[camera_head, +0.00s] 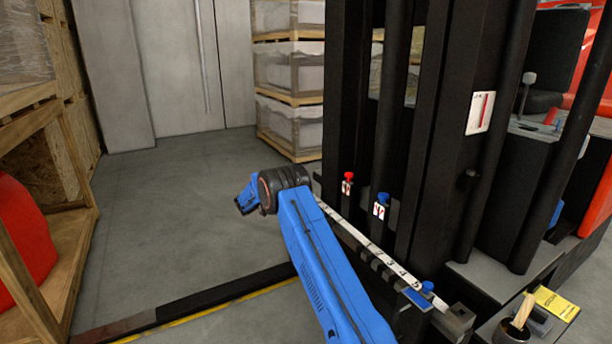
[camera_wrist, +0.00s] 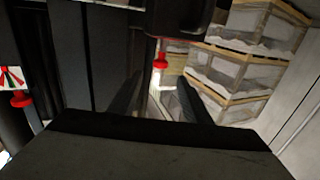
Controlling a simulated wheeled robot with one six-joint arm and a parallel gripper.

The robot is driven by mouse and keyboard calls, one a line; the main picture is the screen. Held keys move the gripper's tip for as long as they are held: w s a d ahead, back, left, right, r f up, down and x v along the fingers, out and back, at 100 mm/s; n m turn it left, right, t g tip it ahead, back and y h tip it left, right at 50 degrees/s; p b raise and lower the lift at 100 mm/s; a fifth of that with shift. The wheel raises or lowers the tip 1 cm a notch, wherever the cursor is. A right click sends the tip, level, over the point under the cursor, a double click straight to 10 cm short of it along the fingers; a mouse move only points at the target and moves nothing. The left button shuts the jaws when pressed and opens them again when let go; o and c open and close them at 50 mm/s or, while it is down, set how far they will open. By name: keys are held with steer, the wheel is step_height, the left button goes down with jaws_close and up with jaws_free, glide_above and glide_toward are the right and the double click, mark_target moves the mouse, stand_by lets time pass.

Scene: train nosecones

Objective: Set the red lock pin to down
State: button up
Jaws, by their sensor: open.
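The red lock pin (camera_head: 348,177) is a small red knob above a white label on the black mast, in the head view. My gripper (camera_head: 243,204) is left of it, apart from it, at the end of my blue arm. In the wrist view my gripper (camera_wrist: 158,97) is open, with two dark fingers and nothing between their tips. A red knob (camera_wrist: 161,62) shows beyond and just above the fingertips. A second red knob (camera_wrist: 20,99) sits by a red-marked label at the left. I cannot tell which is the lock pin, or whether it is up or down.
A blue knob (camera_head: 382,198) with its own label stands right of the red pin. A white numbered strip (camera_head: 370,246) runs below. Black mast posts (camera_head: 440,130) rise behind. Crates (camera_head: 289,120) stand at the back. A wooden shelf (camera_head: 55,230) is at left. Floor between is clear.

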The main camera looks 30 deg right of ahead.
steer(key=x, duration=1.4)
steer(key=shift+w+d, duration=0.15)
